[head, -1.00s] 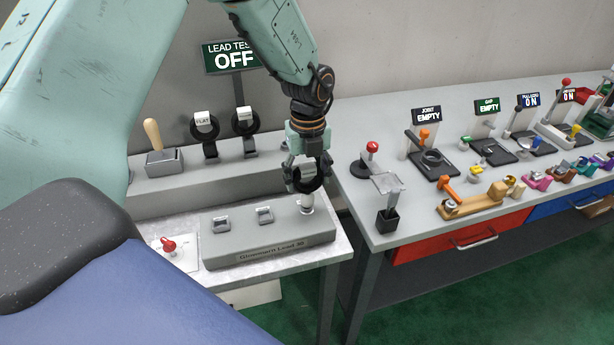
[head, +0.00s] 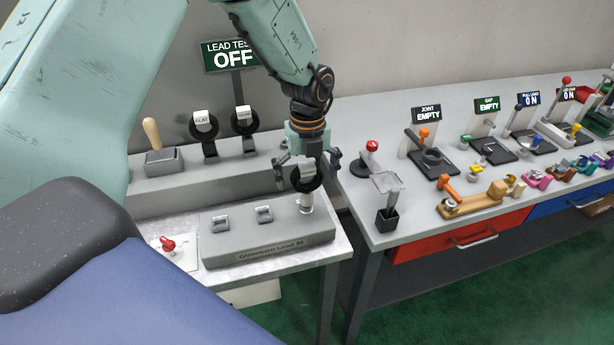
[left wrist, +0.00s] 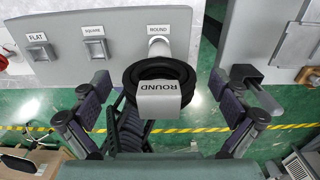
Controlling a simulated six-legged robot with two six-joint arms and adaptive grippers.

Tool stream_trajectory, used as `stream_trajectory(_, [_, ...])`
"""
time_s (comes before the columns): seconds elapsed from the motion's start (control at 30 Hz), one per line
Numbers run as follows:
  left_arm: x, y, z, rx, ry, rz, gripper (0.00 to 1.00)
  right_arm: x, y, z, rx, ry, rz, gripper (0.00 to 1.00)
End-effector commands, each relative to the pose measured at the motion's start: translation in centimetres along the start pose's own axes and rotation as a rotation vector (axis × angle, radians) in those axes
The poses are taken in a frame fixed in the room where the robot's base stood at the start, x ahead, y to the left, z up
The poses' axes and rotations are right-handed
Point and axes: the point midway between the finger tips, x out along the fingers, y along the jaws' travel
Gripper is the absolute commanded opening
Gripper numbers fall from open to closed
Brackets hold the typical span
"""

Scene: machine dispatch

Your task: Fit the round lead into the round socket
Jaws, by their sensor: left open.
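The round lead (head: 305,180) is a black ring with a white tab marked ROUND; it also shows in the left wrist view (left wrist: 165,102). It stands at the round socket (left wrist: 158,31), at the right end of the grey block (head: 268,243). A pale plug joins lead and socket place; how deep it sits I cannot tell. My left gripper (head: 308,168) is open, its fingers apart on both sides of the lead; the left wrist view shows gaps at both sides of it. My right gripper is not in view.
Flat and square sockets (left wrist: 38,45) lie left on the block. Two more leads (head: 204,124) stand on the shelf behind, near a lever box (head: 164,162). The LEAD TEST sign (head: 232,57) reads OFF. A second bench (head: 400,225) with fixtures stands right, across a gap.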

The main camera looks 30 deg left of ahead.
Motion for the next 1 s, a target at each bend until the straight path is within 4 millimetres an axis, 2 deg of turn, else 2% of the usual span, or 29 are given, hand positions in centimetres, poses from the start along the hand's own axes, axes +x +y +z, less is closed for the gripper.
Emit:
stream_trajectory(0.57, [-0.1,0.0,0.0,0.0,0.0,-0.001,1.0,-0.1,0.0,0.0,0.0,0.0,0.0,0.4])
stream_trajectory(1.0, [-2.0,0.0,0.0,0.0,-0.001,-0.001,1.0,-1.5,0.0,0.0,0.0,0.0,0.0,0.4])
